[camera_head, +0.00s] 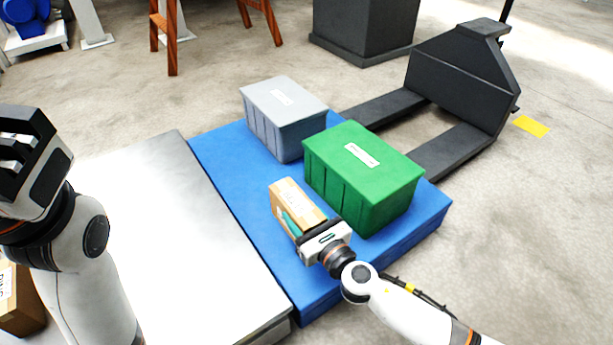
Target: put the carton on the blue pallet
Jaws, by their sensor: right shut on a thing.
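A small brown carton (296,203) with a teal patch is over the blue pallet (225,165), in front of the grey crate and left of the green crate. My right gripper (305,232) is shut on the near end of the carton. I cannot tell whether the carton's underside touches the pallet. My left gripper (22,150) is raised at the left edge, away from the pallet; its fingers do not show clearly enough to tell open from shut.
A grey crate (283,118) and a green crate (362,178) stand on the pallet. A metal table (165,235) adjoins its left side. A dark pallet truck (462,80) stands behind. Another box (22,305) is at lower left. The pallet's near part is bare.

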